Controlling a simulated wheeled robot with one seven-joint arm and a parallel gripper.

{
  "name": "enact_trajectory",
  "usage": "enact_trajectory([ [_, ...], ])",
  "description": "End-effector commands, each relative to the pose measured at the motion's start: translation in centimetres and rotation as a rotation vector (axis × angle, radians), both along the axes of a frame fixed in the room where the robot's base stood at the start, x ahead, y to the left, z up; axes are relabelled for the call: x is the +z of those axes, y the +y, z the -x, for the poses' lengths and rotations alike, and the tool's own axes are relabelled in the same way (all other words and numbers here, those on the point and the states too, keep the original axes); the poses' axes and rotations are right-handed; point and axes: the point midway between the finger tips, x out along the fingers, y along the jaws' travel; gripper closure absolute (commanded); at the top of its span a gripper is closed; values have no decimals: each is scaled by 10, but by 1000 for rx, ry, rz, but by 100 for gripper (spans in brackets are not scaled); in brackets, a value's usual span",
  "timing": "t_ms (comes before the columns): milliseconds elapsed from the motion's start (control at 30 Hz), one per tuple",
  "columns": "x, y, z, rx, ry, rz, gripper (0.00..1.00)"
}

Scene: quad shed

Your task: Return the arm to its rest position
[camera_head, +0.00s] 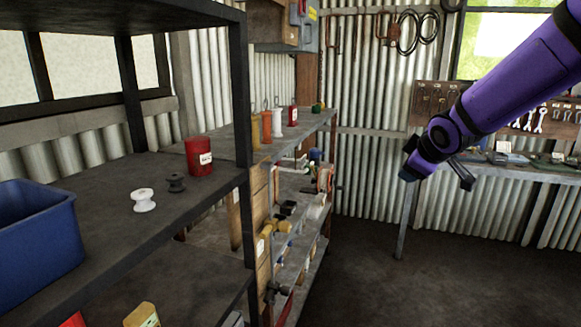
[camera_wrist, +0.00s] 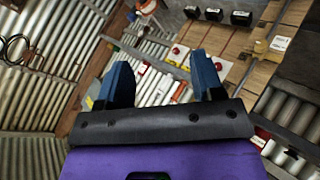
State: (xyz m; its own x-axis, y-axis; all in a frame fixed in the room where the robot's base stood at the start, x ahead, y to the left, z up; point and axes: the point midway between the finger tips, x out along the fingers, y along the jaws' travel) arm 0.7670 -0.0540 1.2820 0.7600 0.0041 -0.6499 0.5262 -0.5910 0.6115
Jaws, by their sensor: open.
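My purple arm reaches in from the upper right in the head view, with my gripper (camera_head: 437,175) at its lower end, in the air right of the shelving and in front of the workbench. In the wrist view my gripper (camera_wrist: 162,82) shows two blue fingers standing well apart. Nothing is between them; only distant shelves and wall show past the gap. The gripper touches nothing that I can see.
A workbench (camera_head: 520,170) stands at the back right. The floor (camera_head: 420,270) below the arm is clear.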

Motion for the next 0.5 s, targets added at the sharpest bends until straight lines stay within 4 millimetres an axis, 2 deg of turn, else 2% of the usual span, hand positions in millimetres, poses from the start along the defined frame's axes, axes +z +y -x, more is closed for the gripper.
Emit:
enact_trajectory([
  [33,11,-4,18,-43,10,-23,39],
  [200,32,-16,76,-202,70,-118,39],
  [500,49,-25,188,-460,182,-307,39],
])
